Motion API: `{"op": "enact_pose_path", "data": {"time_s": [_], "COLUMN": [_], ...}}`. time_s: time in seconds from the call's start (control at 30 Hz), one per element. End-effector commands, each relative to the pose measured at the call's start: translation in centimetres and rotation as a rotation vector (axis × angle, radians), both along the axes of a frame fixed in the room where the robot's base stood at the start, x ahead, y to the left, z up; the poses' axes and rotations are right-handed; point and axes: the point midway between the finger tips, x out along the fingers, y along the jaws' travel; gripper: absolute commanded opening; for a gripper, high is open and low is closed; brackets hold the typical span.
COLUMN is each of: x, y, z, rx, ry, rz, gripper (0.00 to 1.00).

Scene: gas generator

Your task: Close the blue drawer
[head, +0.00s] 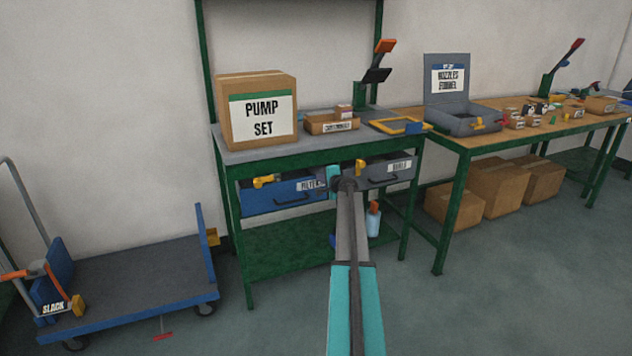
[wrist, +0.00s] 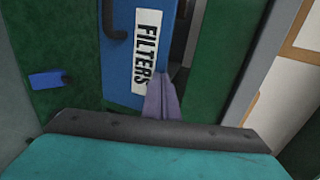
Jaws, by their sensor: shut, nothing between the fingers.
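The blue drawer (head: 285,201) is under the left workbench, with a FILTERS label and a dark handle on its front. A yellow latch-like part sits at its upper left. How far out it stands is hard to tell. My arm reaches to the drawer's right end and hides part of the label there. In the wrist view, the drawer front (wrist: 120,75) appears turned on its side, with the label running down it. My gripper (wrist: 161,85) is shut and empty, its tips at the label's lower edge. I cannot tell whether they touch the front.
A grey drawer (head: 391,171) is right of the blue one. The green bench (head: 229,157) carries a PUMP SET box (head: 257,135) and a small carton tray (head: 330,124). A blue bottle (head: 373,221) stands below.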

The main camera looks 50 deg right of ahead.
Motion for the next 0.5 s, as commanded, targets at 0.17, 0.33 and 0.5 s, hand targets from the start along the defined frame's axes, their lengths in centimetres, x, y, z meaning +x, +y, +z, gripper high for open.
{"op": "enact_pose_path", "data": {"time_s": [0.17,0.33,0.5], "x": [0.5,1.0,1.2], "y": [0.4,0.9,1.4], "z": [0.0,0.0,0.0], "rx": [-0.001,-0.001,0.0], "ry": [-0.001,-0.001,-0.001], "rz": [0.004,0.009,0.015], "gripper": [0.0,0.0,0.0]}}
